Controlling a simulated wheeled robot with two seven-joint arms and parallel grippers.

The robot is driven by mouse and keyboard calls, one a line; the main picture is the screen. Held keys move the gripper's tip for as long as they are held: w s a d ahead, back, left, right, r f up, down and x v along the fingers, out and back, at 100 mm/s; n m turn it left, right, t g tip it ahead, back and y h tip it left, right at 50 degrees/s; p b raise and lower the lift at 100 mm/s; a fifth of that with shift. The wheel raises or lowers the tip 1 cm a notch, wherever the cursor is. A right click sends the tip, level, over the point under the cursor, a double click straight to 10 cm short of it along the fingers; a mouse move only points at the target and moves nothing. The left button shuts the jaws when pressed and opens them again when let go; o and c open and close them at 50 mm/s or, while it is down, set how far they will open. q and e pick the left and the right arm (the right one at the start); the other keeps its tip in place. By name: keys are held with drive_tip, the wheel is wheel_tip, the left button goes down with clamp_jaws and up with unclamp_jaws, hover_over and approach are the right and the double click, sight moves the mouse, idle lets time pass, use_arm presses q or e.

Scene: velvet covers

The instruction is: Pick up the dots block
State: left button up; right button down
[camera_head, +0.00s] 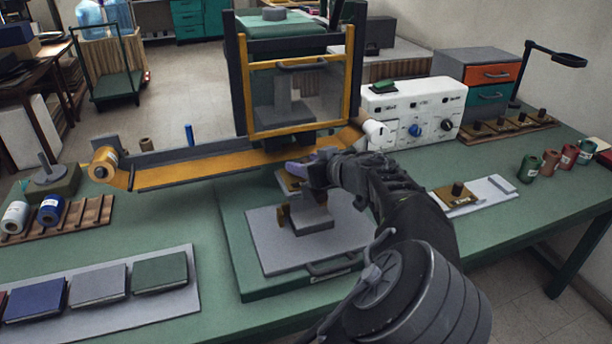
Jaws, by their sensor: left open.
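I cannot tell any dot pattern at this size, so I cannot say for sure which block is the dots block. A brown block with a dark knob (457,193) lies on a white plate to the right of my arm. Several similar knobbed blocks (505,124) stand in a row at the back right. My left gripper (306,172) is open over the middle of the bench, in front of the yellow-framed press. Its fingers are above and close to a grey stand (311,214); I cannot tell whether they touch it. My right gripper is not in view.
The press (296,66) with its yellow frame stands behind the gripper. A white control box (412,112) is to its right. Covered books (160,272) lie on a grey board at the left. Small spools (550,162) stand at the right. Green bench shows bare around the white plate.

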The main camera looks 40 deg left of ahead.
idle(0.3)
use_arm(q)
clamp_jaws()
idle(0.4)
idle(0.9)
